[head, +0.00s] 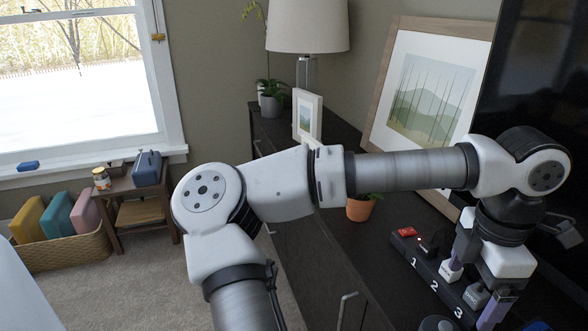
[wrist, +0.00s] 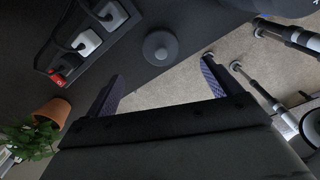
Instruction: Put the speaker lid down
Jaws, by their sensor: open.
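My gripper (head: 480,281) is open above the dark cabinet top at the right of the head view. Its two purple fingers stand apart in the wrist view (wrist: 160,88), with nothing seen between them. A round grey piece (wrist: 160,47) with a small raised middle rests on the dark top just beyond the fingertips, apart from them. It may be the speaker or its lid; I cannot tell which. A grey round thing (head: 437,323), cut by the bottom edge of the head view, looks like the same piece.
A black power strip (head: 412,250) numbered 1, 2, 3 holds plugs and a red switch beside my gripper. A potted plant (head: 361,208), framed pictures and a lamp (head: 307,25) stand farther back. The cabinet (wrist: 200,25) ends at an edge above the carpet (wrist: 225,60).

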